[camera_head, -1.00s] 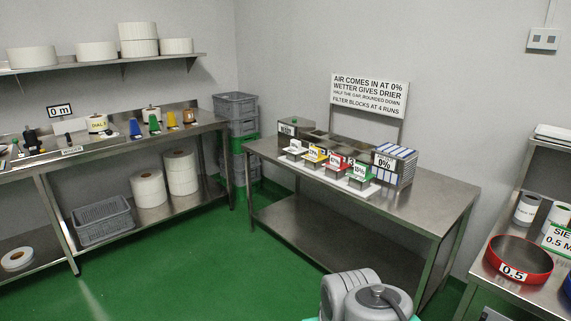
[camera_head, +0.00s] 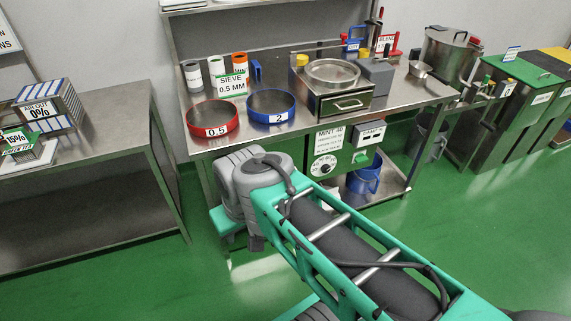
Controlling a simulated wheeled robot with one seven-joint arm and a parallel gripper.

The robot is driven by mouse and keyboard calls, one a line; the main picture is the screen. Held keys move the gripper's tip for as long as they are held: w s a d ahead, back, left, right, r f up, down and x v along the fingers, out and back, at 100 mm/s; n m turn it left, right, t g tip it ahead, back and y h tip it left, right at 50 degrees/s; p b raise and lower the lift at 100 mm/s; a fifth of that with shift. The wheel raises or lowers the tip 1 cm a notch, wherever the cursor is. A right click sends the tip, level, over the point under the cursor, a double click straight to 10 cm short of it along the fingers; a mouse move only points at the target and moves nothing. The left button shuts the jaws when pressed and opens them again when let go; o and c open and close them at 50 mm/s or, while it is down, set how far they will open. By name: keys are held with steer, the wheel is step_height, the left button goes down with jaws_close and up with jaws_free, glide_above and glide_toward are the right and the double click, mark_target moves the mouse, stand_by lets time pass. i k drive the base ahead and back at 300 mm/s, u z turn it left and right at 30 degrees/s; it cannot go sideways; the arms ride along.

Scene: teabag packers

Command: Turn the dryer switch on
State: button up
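No switch marked as the dryer's can be read. A green panel (camera_head: 347,146) hangs under the front of the sieve bench. It carries a "MINT 40" label (camera_head: 329,137), a round dial (camera_head: 323,167), a "DAMPER" label (camera_head: 371,134) and a small green control (camera_head: 361,157). Whether any of these is the dryer switch I cannot tell. My green and grey arm reaches in from the lower right, its grey joint in front of the bench's left part. My gripper is not in view.
The bench (camera_head: 420,96) holds a red sieve ring (camera_head: 212,133), a blue ring (camera_head: 271,121) and a steel box with a round sieve (camera_head: 340,103). A blue jug (camera_head: 366,176) stands below. Another table (camera_head: 108,95) is at left. Green floor (camera_head: 480,210) is open at right.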

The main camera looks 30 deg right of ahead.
mark_target(360, 158)
steer(key=z, duration=2.05)
steer(key=k, duration=1)
steer(key=z, duration=0.5)
steer(key=i, duration=1.15)
steer(key=u, duration=1.05)
steer(key=i, duration=0.75)
steer(key=u, duration=1.25)
steer(key=i, duration=0.25)
steer(key=u, duration=0.25)
